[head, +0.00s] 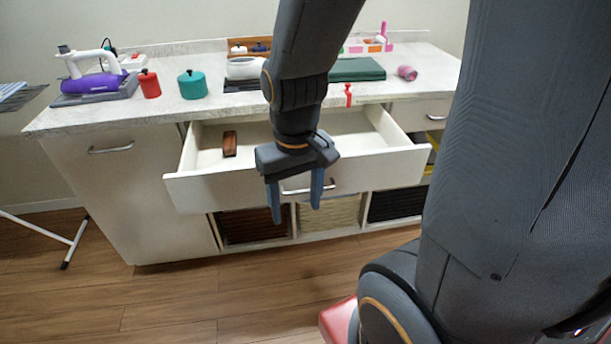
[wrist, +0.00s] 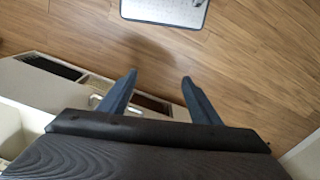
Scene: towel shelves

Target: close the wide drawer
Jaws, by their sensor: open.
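The wide drawer (head: 385,164) is a white drawer under the countertop, pulled well out in the head view. A small brown block (head: 229,144) lies inside it on the left. Its metal handle (head: 333,187) is on the front panel, partly hidden by my gripper. My gripper (head: 295,212) points down with its blue fingers apart and empty, in front of the drawer front near the handle. I cannot tell whether it touches the panel. In the wrist view my gripper (wrist: 158,82) shows two spread fingers over the floor beside the cabinet.
Baskets (head: 330,214) sit below the drawer. An ironing board leg (head: 75,243) stands left. The wooden floor (head: 180,295) in front is largely clear.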

